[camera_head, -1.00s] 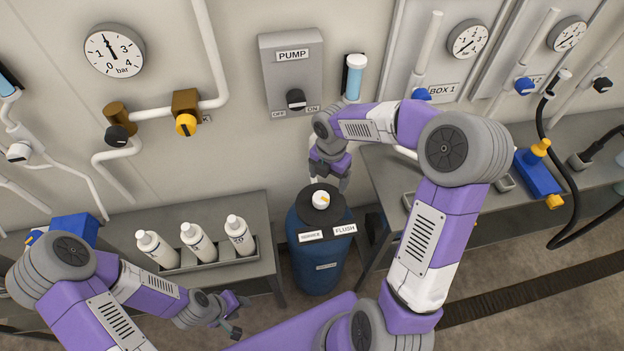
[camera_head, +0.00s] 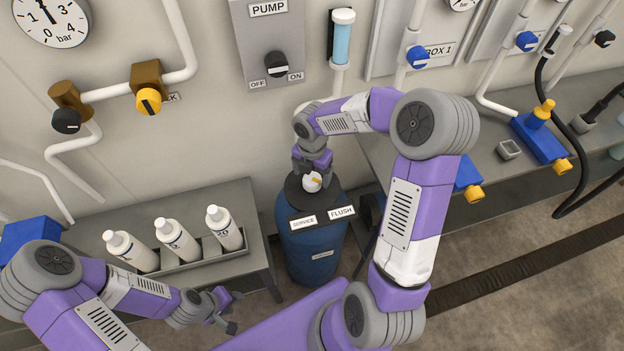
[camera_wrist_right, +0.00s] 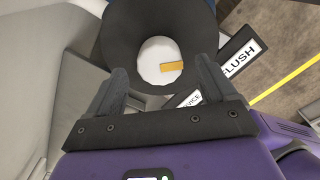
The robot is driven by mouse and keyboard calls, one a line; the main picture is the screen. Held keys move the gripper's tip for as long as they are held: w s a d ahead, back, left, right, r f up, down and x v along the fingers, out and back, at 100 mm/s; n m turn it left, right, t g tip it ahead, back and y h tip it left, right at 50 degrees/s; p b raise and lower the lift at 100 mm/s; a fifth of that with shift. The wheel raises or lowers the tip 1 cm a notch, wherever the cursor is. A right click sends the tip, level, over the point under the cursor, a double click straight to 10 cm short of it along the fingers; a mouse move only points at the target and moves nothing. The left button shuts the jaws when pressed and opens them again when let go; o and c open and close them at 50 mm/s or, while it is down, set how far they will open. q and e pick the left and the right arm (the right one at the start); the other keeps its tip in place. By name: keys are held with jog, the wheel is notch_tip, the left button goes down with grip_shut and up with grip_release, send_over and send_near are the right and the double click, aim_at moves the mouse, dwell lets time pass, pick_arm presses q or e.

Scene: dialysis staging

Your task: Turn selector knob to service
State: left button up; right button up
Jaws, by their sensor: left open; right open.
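The selector knob (camera_head: 312,182) is white with an orange pointer mark and sits on the black top of a blue tank (camera_head: 312,250). The SERVICE label (camera_head: 303,222) and FLUSH label (camera_head: 341,212) are on the tank's front edge. In the right wrist view the knob (camera_wrist_right: 160,62) lies just beyond the fingertips, its orange mark pointing right, toward the FLUSH label (camera_wrist_right: 240,58). My right gripper (camera_head: 313,168) is open just above the knob; its fingers are on either side in the wrist view (camera_wrist_right: 160,80). My left gripper (camera_head: 228,310) is open and empty at lower left.
Several white bottles (camera_head: 177,240) stand in a tray on the left bench. A pump switch box (camera_head: 270,40) and pipes are on the wall behind. A right bench (camera_head: 505,175) holds blue and yellow fittings.

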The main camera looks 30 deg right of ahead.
aim_at(312, 181)
jog(key=shift+f+b, duration=0.3)
jog(key=shift+f, duration=1.05)
jog(key=c, duration=1.1)
jog(key=shift+o, duration=0.2)
